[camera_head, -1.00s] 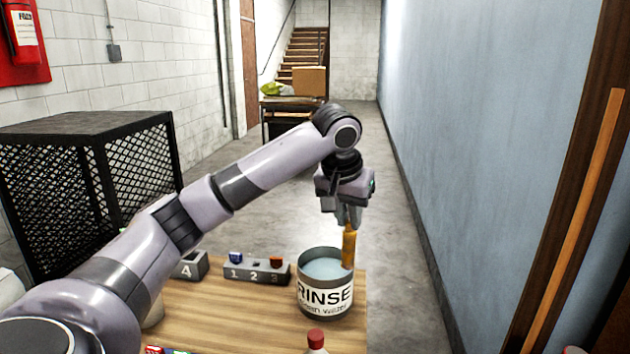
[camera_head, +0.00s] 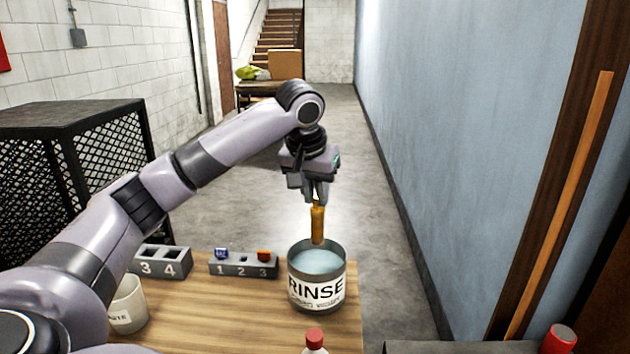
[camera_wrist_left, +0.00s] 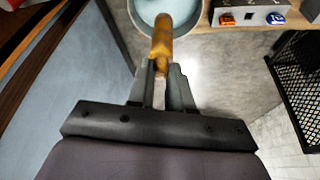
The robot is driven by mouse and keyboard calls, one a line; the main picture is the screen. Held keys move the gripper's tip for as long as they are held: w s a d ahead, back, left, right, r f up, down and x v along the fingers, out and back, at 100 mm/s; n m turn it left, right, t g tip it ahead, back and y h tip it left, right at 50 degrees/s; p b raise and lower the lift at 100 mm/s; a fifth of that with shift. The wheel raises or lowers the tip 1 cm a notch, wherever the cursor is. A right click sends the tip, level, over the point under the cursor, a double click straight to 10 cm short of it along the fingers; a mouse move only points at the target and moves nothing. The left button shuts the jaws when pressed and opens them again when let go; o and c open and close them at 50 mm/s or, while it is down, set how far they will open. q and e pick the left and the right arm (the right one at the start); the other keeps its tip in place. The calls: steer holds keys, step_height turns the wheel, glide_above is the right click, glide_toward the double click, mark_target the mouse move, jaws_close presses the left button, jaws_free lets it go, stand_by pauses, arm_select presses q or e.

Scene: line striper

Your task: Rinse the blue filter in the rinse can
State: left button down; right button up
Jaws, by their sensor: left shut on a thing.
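My left gripper (camera_head: 317,196) is shut on a yellow-orange, upright cylinder (camera_head: 318,226). In the left wrist view the cylinder (camera_wrist_left: 162,40) juts from between the fingers (camera_wrist_left: 163,80) toward the can. The grey rinse can (camera_head: 316,290), labelled RINSE, stands on the wooden table and holds pale blue liquid (camera_head: 316,262). The cylinder's lower end shows against the can's back rim and opening; I cannot tell whether it touches the liquid. A small blue piece (camera_head: 221,253) sits at slot 1 of a grey rack (camera_head: 240,268). My right gripper is not in view.
An orange piece (camera_head: 264,255) sits at slot 3 of the rack. Another rack (camera_head: 160,262) marked 3 and 4 and a white cup (camera_head: 127,305) stand left. A red-capped bottle (camera_head: 315,342) is in front. A black mesh cage (camera_head: 75,160) stands beyond the table's left side.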

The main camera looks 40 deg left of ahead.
mark_target(316, 237)
arm_select(q)
steer(key=shift+f+b, duration=1.2)
steer(key=shift+f, duration=4.55)
steer(key=shift+d, duration=0.1)
